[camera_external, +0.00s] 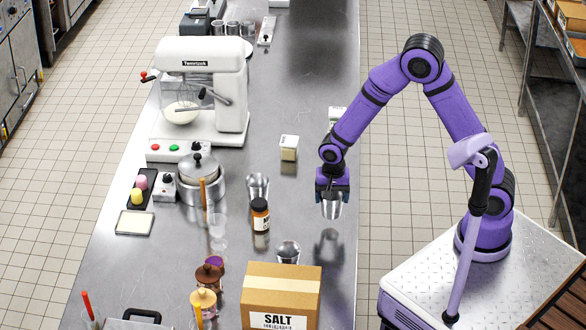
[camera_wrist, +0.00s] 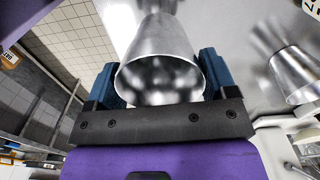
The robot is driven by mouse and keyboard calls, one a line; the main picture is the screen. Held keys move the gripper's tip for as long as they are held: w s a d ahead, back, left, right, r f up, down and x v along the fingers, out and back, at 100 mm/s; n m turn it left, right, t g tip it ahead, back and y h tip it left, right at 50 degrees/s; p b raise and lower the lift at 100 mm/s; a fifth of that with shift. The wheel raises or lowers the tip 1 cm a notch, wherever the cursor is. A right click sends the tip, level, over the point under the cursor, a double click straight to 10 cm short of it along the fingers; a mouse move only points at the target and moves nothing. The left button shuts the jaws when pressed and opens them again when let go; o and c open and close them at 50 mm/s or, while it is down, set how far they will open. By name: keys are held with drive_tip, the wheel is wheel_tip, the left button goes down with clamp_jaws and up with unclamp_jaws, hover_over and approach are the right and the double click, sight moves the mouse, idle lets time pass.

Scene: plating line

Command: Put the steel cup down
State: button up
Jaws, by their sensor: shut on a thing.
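My gripper (camera_external: 332,188) is shut on a steel cup (camera_external: 331,208) above the right side of the steel counter (camera_external: 300,130). In the wrist view the held cup (camera_wrist: 158,70) sits between the two blue fingers of my gripper (camera_wrist: 160,85), with its wide mouth towards the camera. The cup's reflection shows on the counter below it, with a gap between them in the external view. Two other steel cups stand on the counter: one (camera_external: 257,186) to the left of the held cup and one (camera_external: 288,252) nearer the front. A steel cup (camera_wrist: 295,72) also shows at right in the wrist view.
A brown bottle (camera_external: 260,216) stands between the two standing cups. A salt box (camera_external: 281,290) is at the front. A small carton (camera_external: 289,148) stands behind, and a mixer (camera_external: 205,90) and lidded pot (camera_external: 201,178) are at left. The counter's right strip is largely clear.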

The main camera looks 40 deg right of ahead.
drive_tip(key=s+d, duration=0.2)
drive_tip(key=s, duration=0.7)
drive_tip(key=shift+d+r, duration=0.35)
drive_tip(key=shift+r, duration=0.1)
drive_tip(key=s+a+r, duration=0.7)
drive_tip(key=s+a, duration=0.3)
drive_tip(key=a, duration=0.3)
drive_tip(key=s+a+r, duration=0.6)
drive_tip(key=s+a, duration=0.4)
drive_tip(key=a, duration=0.3)
approach(281, 284)
drive_tip(key=shift+f+m, duration=0.4)
drive_tip(key=shift+f, duration=0.75)
drive_tip(key=o, duration=0.9)
drive_tip(key=shift+f, duration=0.1)
